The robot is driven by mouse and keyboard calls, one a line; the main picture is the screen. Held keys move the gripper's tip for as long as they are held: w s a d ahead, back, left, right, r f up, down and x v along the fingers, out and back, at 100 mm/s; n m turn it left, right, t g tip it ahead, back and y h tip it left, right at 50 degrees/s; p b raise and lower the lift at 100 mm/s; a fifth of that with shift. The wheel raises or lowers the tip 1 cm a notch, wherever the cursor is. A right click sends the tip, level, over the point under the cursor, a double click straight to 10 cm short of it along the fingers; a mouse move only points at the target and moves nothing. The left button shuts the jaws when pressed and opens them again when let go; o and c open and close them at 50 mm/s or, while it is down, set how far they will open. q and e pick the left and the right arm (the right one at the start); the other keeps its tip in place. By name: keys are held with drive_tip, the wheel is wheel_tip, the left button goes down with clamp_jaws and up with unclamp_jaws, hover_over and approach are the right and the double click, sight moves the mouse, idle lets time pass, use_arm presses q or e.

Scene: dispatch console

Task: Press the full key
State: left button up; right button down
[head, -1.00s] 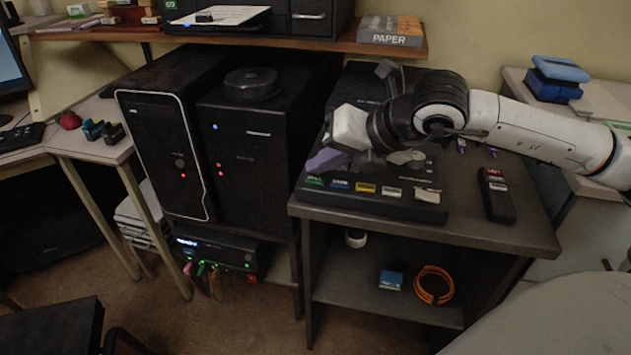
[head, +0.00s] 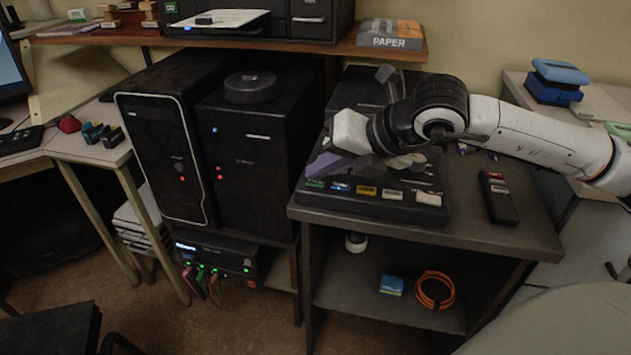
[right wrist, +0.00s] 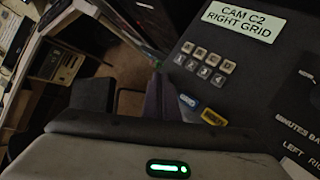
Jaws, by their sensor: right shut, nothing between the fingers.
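The black console (head: 380,205) on the right-hand stand has a front row of coloured keys: a green key (head: 315,184), a blue key (head: 340,187), a yellow key (head: 366,191) and pale keys (head: 392,195). Their lettering is too small to read, so I cannot tell which is the full key. My right gripper (head: 318,168) has purple fingers, shut and empty, pointing down just behind the green key. In the right wrist view a purple finger (right wrist: 156,98) shows beside the blue key (right wrist: 188,100), with the yellow key (right wrist: 214,117) farther right. Contact cannot be told. My left gripper is out of view.
A black handset (head: 498,196) lies right of the console. Black computer towers (head: 245,165) stand close on the left. The right wrist view shows small number keys (right wrist: 205,66) and a "CAM C2 RIGHT GRID" label (right wrist: 240,22). The stand's front right top is clear.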

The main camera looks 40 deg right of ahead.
sight(321, 184)
drive_tip(key=shift+f, duration=0.2)
idle(0.3)
drive_tip(key=shift+r, duration=0.8)
drive_tip(key=shift+r, duration=0.1)
drive_tip(key=shift+r+p, duration=1.65)
drive_tip(key=shift+r, duration=0.8)
drive_tip(key=shift+f, duration=0.1)
